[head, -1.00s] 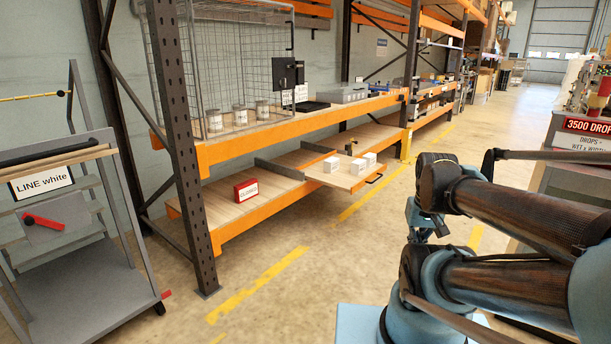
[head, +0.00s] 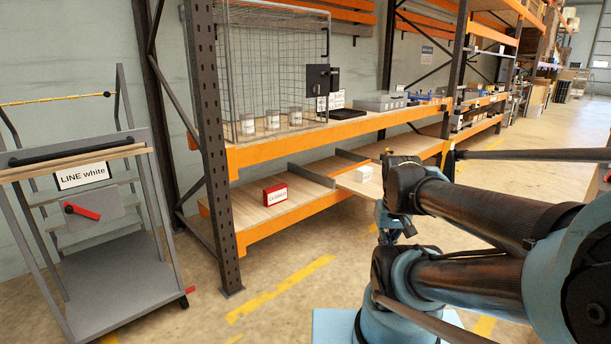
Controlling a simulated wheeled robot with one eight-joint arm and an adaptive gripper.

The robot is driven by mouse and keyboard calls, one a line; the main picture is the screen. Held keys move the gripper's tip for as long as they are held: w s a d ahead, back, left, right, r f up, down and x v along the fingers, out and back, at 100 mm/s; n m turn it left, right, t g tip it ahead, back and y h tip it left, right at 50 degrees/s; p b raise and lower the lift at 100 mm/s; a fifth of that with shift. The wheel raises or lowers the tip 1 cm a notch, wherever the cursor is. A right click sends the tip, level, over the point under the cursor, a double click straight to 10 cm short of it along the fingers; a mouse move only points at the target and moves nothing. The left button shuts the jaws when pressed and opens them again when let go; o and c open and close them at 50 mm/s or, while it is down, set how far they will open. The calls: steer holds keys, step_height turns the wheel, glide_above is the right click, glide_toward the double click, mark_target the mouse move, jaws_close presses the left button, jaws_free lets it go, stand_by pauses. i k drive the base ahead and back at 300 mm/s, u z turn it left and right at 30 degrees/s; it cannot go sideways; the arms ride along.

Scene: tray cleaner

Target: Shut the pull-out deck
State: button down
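The pull-out deck (head: 350,187) is a light wooden board on the lower shelf level of the orange rack. It sticks out past the orange beam toward the aisle. A white box (head: 363,174) stands on it. The deck's front part and handle are hidden behind my arm. A light blue and dark part at the end of my arm, which seems to be my gripper (head: 393,232), shows small below the arm, in front of the deck in the picture. Its fingers are not clear, and I cannot tell whether they are open or touch anything.
A red-and-white sign block (head: 275,194) sits on the lower shelf, left of the deck. A wire cage (head: 275,70) with several jars stands above. A grey trolley (head: 115,285) is at the left. Floor with yellow stripes (head: 280,288) is clear before the rack.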

mark_target(372, 190)
steer(key=u, duration=0.25)
steer(key=i, duration=1.85)
steer(key=z, duration=0.55)
